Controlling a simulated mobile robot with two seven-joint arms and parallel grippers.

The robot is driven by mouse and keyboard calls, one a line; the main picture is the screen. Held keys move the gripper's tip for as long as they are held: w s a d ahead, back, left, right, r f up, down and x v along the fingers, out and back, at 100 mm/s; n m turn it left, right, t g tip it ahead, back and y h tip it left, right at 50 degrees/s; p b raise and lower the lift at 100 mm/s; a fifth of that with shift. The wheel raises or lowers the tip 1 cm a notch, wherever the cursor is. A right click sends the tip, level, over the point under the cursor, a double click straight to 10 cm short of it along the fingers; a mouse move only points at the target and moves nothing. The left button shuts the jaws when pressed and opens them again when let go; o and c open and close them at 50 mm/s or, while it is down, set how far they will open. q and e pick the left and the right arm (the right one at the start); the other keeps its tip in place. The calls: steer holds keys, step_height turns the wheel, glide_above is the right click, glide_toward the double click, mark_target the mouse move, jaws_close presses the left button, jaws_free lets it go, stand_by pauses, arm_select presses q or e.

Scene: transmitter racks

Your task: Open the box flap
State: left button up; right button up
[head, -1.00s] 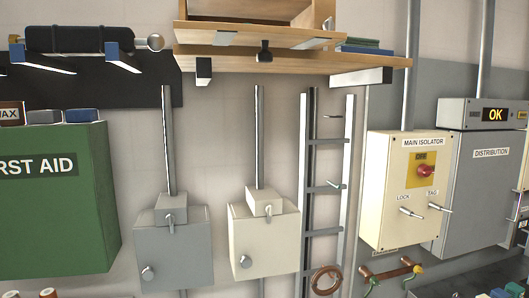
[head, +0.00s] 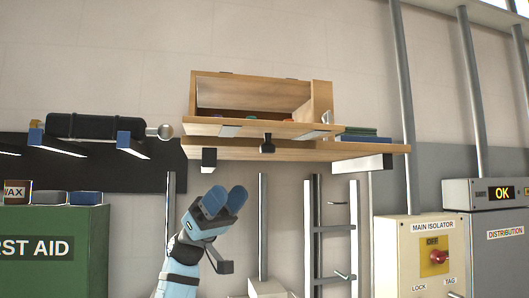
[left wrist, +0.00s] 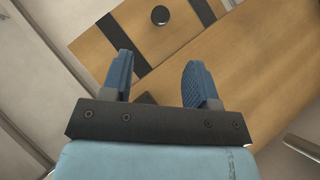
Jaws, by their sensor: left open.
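The wooden box (head: 322,98) sits on the high wall shelf, and its inside shows above the flap. The box flap (head: 290,131) is a wooden board at the box's lower front, with grey plates and a black knob (head: 267,145). It appears lowered outward; its exact angle is unclear. My left gripper (head: 225,199) is open and empty, below and left of the flap, apart from it. In the left wrist view, the knob (left wrist: 160,15) shows beyond the blue fingers (left wrist: 158,80), with wood behind them. My right gripper is not in view.
The wooden shelf (head: 355,148) has grey brackets and books (head: 362,135) at right. A dark cylinder (head: 95,127) on blue-tipped brackets is left. A ladder-like rack (head: 335,228) stands below. Small coloured items show inside the box. Wall above is clear.

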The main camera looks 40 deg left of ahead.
mark_target(265, 152)
arm_select(q)
steer(key=p+x, duration=0.4)
steer(key=x, duration=0.7)
steer(key=shift+d+r+p, duration=0.2)
steer(key=shift+p, duration=0.2)
steer(key=shift+d, duration=0.1)
steer(key=shift+c, duration=0.2)
jaws_close()
steer(key=shift+t, duration=0.3)
